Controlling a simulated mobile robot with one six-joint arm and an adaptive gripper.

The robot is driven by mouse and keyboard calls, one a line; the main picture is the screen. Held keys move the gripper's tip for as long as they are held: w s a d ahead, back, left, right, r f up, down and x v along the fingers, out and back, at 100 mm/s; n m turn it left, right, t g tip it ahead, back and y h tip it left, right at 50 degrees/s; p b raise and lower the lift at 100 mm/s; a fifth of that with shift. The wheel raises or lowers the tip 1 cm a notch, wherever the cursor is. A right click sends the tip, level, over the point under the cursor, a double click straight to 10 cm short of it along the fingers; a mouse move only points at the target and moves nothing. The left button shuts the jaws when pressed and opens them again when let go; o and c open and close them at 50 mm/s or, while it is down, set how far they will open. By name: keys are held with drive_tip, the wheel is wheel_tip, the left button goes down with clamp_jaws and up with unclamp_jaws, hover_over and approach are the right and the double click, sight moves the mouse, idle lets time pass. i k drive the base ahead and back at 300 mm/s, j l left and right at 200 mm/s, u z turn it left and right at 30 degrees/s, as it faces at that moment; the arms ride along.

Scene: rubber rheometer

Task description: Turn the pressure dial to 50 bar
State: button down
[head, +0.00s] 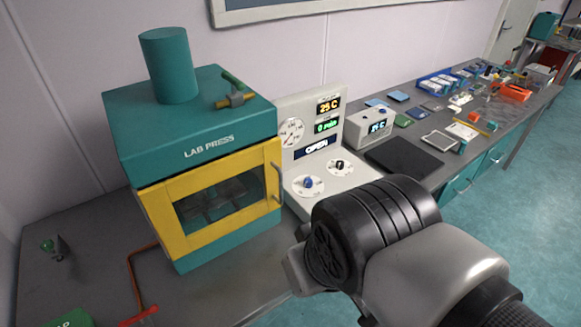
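The control panel (333,95) stands right of the lab press (190,150). A round white gauge (291,132) is on its upright face; its scale is too small to read. Two knobs on white round scales sit on its sloped base: a blue knob (307,182) at left and a dark knob (339,165) at right. I cannot read their labels, so I cannot tell which is the pressure dial. My arm's grey and black links reach in from the lower right, just in front of the panel base. My gripper's fingers do not show.
The panel displays read 25 C (328,106), 0 min (326,126) and OPEN (317,147). The press's yellow-framed door (160,222) is shut. A small white device (370,128) and a black mat (404,157) lie to the right. Several small items crowd the bench beyond.

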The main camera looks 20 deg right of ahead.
sight(307, 183)
drive_tip(key=i+l+z, duration=0.25)
drive_tip(key=i+l, duration=0.5)
